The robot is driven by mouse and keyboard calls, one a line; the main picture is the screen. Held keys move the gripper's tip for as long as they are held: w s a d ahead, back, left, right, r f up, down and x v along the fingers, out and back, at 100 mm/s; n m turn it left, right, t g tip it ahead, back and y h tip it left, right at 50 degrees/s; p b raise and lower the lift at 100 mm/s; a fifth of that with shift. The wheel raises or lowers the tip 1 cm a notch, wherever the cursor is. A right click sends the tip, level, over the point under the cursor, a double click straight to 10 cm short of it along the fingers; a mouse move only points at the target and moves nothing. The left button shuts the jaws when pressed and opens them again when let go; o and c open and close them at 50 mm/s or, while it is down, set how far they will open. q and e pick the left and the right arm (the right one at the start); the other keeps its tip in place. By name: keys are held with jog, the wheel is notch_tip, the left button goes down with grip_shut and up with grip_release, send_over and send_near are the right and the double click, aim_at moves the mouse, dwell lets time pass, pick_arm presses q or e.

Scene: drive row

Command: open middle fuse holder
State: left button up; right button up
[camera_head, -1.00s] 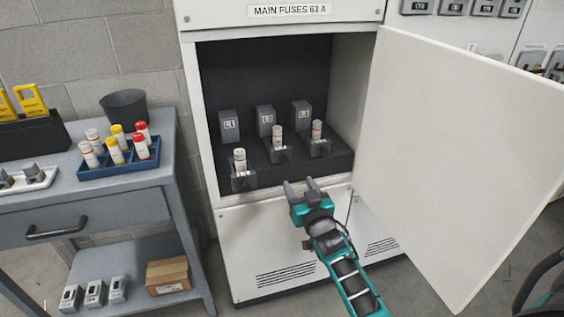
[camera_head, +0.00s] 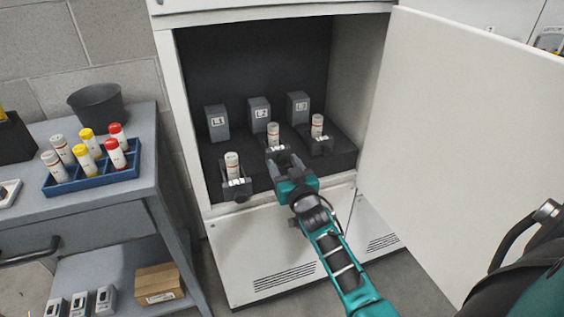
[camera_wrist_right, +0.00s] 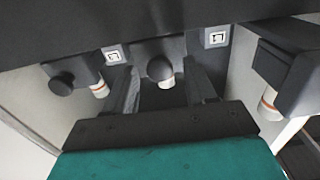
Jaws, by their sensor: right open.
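The middle fuse holder (camera_head: 272,153), dark grey with a white fuse (camera_head: 273,134) upright in it, stands in front of the L2 block inside the open cabinet. My right gripper (camera_head: 284,160) is open at its front. In the right wrist view, the middle holder's round dark knob (camera_wrist_right: 161,68) shows between the two fingers (camera_wrist_right: 163,95), with a gap on each side; the picture appears upside down. The left fuse holder (camera_head: 237,188) stands farther out than the others and also holds a fuse. The right fuse holder (camera_head: 319,146) sits back like the middle one. My left gripper is not in view.
The cabinet door (camera_head: 460,130) stands wide open on the right. At the left, a grey cart (camera_head: 110,209) carries a blue tray (camera_head: 92,181) of white, yellow and red fuses, and a dark bin (camera_head: 97,105). A cardboard box (camera_head: 159,284) lies on its lower shelf.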

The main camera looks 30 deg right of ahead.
jog(key=shift+s, duration=0.1)
jog(key=shift+c, duration=0.5)
grip_shut()
jog(key=shift+r, duration=0.1)
